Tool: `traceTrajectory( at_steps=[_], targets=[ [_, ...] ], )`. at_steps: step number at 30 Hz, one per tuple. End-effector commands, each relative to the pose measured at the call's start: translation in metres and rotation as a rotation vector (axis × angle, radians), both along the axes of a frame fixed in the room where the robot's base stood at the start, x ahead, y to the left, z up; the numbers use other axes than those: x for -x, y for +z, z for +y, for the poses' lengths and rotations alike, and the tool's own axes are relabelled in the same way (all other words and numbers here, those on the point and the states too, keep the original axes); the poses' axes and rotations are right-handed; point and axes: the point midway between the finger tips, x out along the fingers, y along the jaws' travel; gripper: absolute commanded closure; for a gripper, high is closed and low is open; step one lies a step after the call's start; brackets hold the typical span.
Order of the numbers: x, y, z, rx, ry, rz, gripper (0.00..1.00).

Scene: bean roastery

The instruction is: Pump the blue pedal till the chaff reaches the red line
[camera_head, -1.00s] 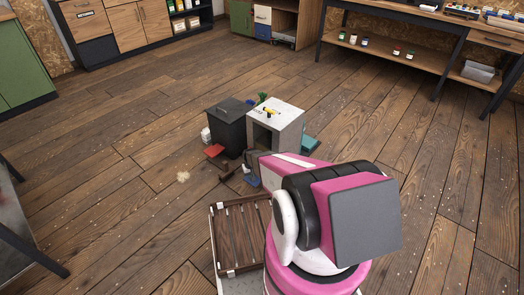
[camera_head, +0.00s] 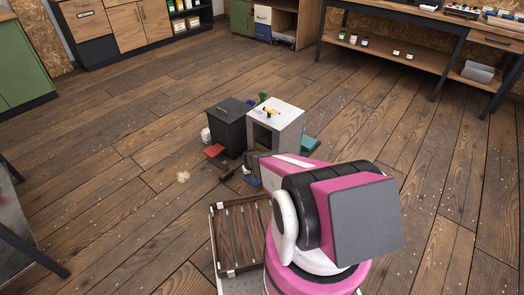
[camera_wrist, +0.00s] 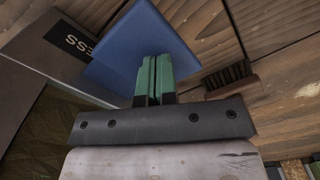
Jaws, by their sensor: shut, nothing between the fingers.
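The blue pedal (camera_wrist: 135,42) is a flat blue plate beside a grey housing with a dark label ending in "ESS" in the wrist view. In the head view a small part of the blue pedal (camera_head: 252,181) shows low at the front of the machine, left of my arm. My gripper (camera_wrist: 154,62) is shut and empty, its green fingertips side by side over the pedal's edge. I cannot tell whether they touch it. The pale grey cabinet (camera_head: 287,126) stands behind my arm, partly hidden by it. I cannot make out a red line or the chaff level.
A brown brush (camera_wrist: 227,78) lies near the pedal. A teal plate (camera_head: 309,144) lies at the right. A slatted wooden tray (camera_head: 240,235) is nearby.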

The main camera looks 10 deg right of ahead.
Motion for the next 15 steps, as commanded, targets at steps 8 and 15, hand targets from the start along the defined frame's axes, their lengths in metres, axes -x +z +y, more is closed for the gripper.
traceTrajectory(
  at_steps=[8,15],
  targets=[
    [0.0,-0.013,0.0,0.0,0.0,0.0,1.0],
    [0.0,-0.02,0.0,0.0,0.0,0.001,1.0]
  ],
)
